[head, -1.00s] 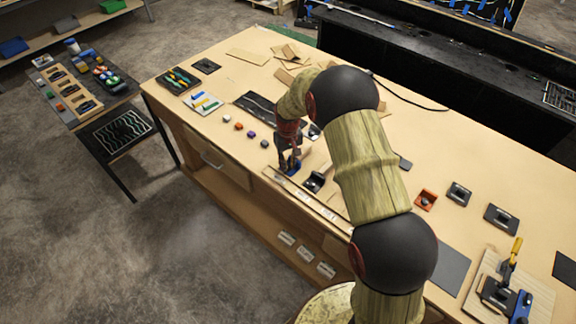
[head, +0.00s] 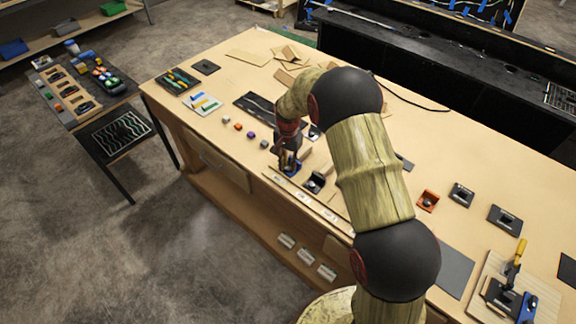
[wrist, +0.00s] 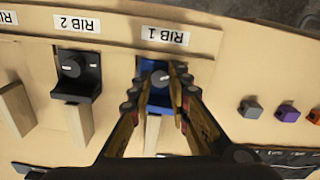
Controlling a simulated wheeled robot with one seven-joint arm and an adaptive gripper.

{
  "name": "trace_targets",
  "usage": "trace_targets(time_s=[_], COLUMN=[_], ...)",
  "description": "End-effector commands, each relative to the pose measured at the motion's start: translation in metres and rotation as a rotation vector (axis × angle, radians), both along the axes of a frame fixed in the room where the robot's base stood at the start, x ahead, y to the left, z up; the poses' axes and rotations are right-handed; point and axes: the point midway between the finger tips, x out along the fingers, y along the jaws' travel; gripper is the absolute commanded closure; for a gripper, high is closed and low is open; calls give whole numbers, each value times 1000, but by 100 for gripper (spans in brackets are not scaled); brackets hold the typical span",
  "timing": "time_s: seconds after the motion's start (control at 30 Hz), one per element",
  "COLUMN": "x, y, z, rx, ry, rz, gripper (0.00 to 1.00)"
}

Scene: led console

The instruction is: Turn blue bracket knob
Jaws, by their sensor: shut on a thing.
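The blue bracket (wrist: 158,98) stands below the "RIB 1" label in the wrist view, with a dark round knob (wrist: 159,78) bearing a pale mark on its face. In the head view the blue bracket (head: 292,171) sits near the table's front edge, partly hidden by my gripper. My gripper (wrist: 157,74) has a finger on either side of the knob and is shut on it. It also shows in the head view (head: 289,163), pointing down at the bracket.
A black bracket (wrist: 80,75) stands under the "RIB 2" label, beside the blue one. Small grey (wrist: 251,108), purple (wrist: 287,112) and orange blocks lie to the right in the wrist view.

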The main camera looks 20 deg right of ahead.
Motion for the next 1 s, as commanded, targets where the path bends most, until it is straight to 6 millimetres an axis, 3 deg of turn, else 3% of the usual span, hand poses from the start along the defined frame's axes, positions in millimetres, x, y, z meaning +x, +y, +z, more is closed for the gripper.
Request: trace_targets(time_s=[0.4,1.0], x=[5,6], y=[0,0], z=[6,7], rx=[0,1], ry=[-11,-14], rz=[-244,-374], gripper=[100,100])
